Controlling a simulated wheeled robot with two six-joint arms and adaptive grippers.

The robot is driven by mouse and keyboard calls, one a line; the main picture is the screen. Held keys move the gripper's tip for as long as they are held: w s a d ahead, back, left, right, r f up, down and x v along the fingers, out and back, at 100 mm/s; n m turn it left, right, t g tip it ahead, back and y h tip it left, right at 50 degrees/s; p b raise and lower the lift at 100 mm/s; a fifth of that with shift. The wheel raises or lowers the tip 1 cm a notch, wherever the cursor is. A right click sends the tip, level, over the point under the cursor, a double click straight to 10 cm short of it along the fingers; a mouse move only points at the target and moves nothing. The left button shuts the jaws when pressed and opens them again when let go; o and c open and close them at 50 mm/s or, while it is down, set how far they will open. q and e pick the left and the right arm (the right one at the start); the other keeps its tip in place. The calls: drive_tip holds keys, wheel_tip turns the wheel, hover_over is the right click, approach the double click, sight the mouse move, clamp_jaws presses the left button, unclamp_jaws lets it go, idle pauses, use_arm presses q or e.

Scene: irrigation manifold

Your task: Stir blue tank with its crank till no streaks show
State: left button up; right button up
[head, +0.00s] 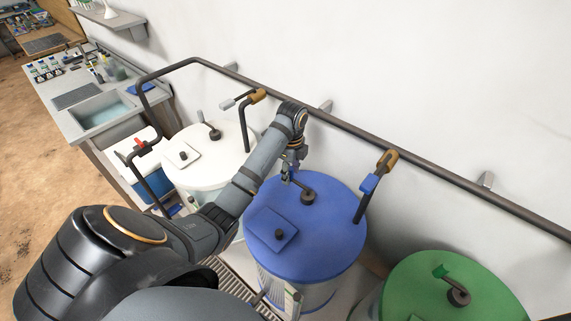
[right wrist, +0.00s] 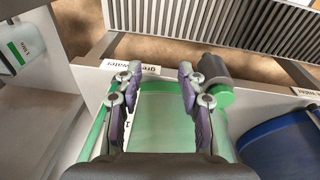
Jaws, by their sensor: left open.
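The blue tank (head: 335,222) stands against the wall in the middle of the head view. Its crank (head: 307,197) is on the lid, with a dark hub and an arm reaching up and left toward my left gripper. My left gripper (head: 289,174) is open, pointing down at the crank's outer end. Whether its fingers straddle the crank's handle cannot be told. No streaks can be made out; the tank's front is partly hidden. In the right wrist view, my right gripper (right wrist: 157,80) is open and empty above a green tank (right wrist: 165,115). The blue tank's edge (right wrist: 285,140) also shows there.
A white tank (head: 215,165) stands left of the blue one, the green tank (head: 440,285) right of it. A dark pipe (head: 350,128) with valve handles runs along the wall.

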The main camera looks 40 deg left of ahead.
use_arm(q)
drive_tip(key=shift+s, duration=0.15)
drive_tip(key=c, duration=0.9)
clamp_jaws()
use_arm(e)
drive_tip(key=shift+s, duration=0.65)
drive_tip(key=shift+f, duration=0.15)
